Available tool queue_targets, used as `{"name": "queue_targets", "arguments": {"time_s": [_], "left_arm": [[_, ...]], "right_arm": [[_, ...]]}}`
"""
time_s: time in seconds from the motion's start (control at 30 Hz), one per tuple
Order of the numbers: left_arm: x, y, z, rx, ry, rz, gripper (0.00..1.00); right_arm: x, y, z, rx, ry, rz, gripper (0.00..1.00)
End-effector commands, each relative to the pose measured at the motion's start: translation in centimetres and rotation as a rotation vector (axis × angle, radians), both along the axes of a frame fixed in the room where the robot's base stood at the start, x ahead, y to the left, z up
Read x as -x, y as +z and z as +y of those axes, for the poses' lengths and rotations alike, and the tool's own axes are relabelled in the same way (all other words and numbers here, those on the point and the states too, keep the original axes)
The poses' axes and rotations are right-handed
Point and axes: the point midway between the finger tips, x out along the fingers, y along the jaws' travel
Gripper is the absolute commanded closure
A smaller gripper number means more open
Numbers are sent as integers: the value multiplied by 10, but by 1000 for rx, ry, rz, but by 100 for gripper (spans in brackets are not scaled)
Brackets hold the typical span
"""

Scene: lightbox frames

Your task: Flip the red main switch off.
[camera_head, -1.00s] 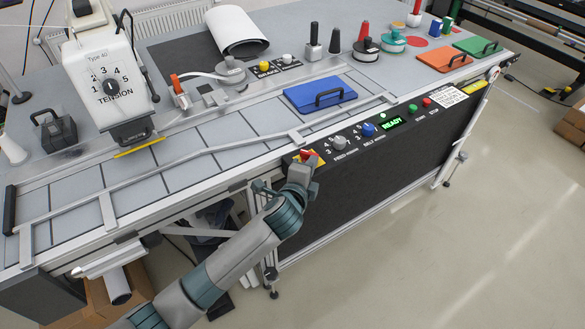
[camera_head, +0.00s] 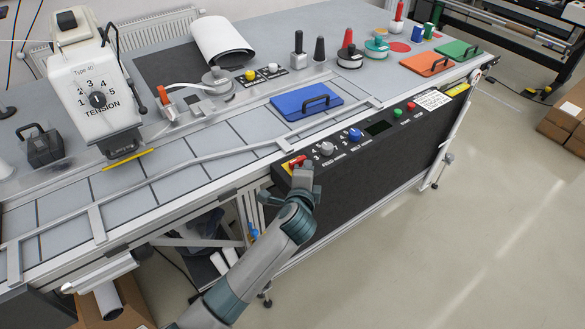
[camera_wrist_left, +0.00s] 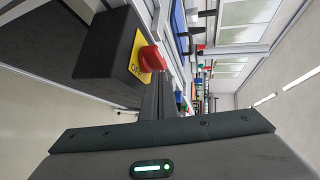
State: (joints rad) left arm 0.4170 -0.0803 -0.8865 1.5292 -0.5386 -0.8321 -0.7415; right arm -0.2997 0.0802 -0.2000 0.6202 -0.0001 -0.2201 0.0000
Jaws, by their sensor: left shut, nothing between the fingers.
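The red main switch (camera_head: 297,160) sits on a yellow plate at the left end of the dark control panel. The panel's display (camera_head: 379,127) is dark. My right gripper is not in view.
On the panel are a grey knob (camera_head: 326,149), a blue knob (camera_head: 356,134), a green button (camera_head: 398,113) and a red button (camera_head: 411,106). A blue lidded plate (camera_head: 300,102) lies above on the table. The floor in front of the panel is clear.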

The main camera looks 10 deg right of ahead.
Motion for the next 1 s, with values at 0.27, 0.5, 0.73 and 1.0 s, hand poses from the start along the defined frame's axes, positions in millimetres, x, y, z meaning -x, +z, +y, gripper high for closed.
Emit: {"name": "queue_targets", "arguments": {"time_s": [0.27, 0.5, 0.73, 1.0], "left_arm": [[-7, 0, 7, -2, 2, 0, 100], [-13, 0, 13, -2, 4, -1, 100], [-15, 1, 15, -4, 8, -2, 100], [-16, 2, 16, -6, 10, -4, 100]], "right_arm": [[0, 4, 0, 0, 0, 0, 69], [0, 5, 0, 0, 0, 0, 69], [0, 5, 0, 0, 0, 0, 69], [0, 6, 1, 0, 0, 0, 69]]}}
